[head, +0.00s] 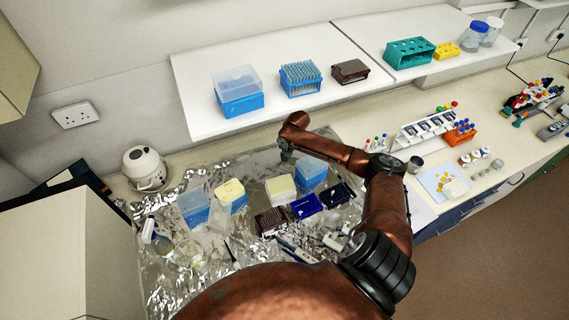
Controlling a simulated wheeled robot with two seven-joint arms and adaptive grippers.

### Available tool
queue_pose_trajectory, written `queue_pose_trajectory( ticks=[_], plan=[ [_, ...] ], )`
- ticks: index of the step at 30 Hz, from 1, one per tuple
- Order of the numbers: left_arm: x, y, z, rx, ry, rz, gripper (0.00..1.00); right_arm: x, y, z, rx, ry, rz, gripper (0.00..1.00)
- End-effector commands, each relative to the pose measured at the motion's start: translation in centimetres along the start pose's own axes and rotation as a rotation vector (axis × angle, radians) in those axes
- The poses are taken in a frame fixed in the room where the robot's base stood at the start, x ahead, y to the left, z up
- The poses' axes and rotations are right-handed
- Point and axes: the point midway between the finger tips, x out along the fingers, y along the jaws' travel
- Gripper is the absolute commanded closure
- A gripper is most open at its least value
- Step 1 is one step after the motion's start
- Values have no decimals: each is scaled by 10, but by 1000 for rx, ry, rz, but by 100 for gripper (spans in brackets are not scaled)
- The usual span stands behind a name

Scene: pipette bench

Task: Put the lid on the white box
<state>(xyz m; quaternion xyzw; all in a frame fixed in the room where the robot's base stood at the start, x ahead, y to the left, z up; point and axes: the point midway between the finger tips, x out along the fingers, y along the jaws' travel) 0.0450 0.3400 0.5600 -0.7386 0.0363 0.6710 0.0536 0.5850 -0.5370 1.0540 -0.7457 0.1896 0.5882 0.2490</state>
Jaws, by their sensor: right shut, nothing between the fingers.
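A pale cream-white box (280,189) sits on the foil-covered bench (172,262), and I cannot tell if its top is a lid. To its left, a box with a pale yellow top and blue lower part (231,194) stands beside a blue box with a clear, pale upper part (194,208). No loose lid can be made out for certain. My right gripper (286,156) is small in the head view, pointing down above and behind the cream-white box. It is shut and empty, apart from the boxes. My left gripper is not in view.
A blue box (311,175), dark blue boxes (306,207) and a brown rack (270,221) crowd around the cream-white box. Pipettes lie in front. A white shelf (190,92) with tip boxes runs behind. A round white device (145,168) stands at the left.

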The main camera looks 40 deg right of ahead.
Motion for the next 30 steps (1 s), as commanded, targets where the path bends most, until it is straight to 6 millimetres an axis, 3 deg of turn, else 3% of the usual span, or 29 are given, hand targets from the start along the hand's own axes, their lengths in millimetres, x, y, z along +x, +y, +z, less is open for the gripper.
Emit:
queue_pose_trajectory(
  ticks=[1, 3, 6, 9, 24, 30],
  plan=[
    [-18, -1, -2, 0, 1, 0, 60, -13, -18, 20, -59, -50, 26, 100],
    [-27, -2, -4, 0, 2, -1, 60, -16, -30, 47, -125, -112, 65, 100],
    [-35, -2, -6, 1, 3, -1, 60, -20, -39, 73, -190, -170, 105, 100],
    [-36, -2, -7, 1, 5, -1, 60, -20, -42, 86, -221, -198, 125, 100],
    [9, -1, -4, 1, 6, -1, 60, 13, -36, 94, -225, -203, 131, 100],
    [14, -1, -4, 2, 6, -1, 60, 16, -36, 94, -224, -202, 130, 100]
  ],
)
